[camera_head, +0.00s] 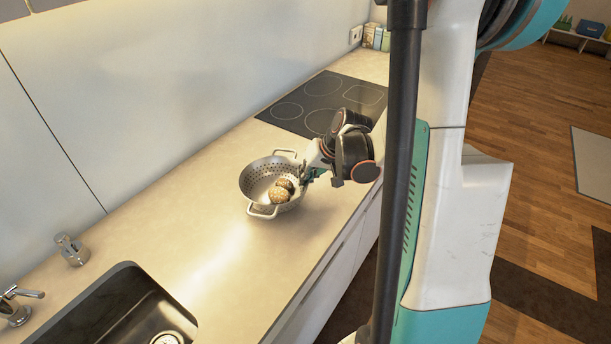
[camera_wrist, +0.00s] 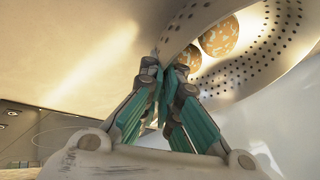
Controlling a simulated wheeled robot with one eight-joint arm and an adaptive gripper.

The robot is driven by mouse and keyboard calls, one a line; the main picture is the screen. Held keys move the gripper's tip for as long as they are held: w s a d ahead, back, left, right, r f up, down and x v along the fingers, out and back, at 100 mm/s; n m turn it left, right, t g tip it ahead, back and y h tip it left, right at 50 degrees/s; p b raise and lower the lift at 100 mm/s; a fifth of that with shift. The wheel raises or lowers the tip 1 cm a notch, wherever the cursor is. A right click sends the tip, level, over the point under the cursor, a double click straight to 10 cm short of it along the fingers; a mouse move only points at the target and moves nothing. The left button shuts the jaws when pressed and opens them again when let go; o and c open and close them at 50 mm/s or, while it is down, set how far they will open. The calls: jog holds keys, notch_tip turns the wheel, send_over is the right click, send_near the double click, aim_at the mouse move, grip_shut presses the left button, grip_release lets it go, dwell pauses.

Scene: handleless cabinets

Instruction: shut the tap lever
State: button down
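The silver tap (camera_head: 14,309) stands at the lower left of the head view, beside the dark sink. Its lever (camera_head: 30,293) points to the right, toward the sink. Whether water runs cannot be seen. My gripper (camera_head: 305,177) is far from the tap, up along the counter at the right side of a metal colander (camera_head: 256,175). In the wrist view, the fingertips of my gripper (camera_wrist: 165,72) are close together at the rim of the colander (camera_wrist: 272,62) and look shut on it. The tap is not in the wrist view.
Two brown speckled round items (camera_head: 280,192) lie in the colander. The dark sink (camera_head: 120,308) is at lower left, with a small metal dispenser (camera_head: 72,250) behind it. A black cooktop (camera_head: 325,100) lies beyond the colander. The counter between colander and sink is clear.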

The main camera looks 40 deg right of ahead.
jog(key=c, duration=2.2)
grip_release()
jog(key=shift+f, duration=0.15)
jog(key=shift+c, duration=0.2)
jog(key=o, duration=0.4)
jog(key=shift+o, duration=0.2)
jog(key=shift+s+r, duration=0.1)
jog(key=shift+r, duration=0.45)
jog(key=p+v, duration=0.3)
jog(key=v, duration=0.7)
jog(key=shift+s+d+r, duration=0.15)
jog(key=shift+s+r, duration=0.15)
jog(key=shift+r, duration=0.1)
jog(key=shift+c, duration=0.8)
jog(key=shift+s+r, duration=0.1)
jog(key=shift+r, duration=0.05)
grip_shut()
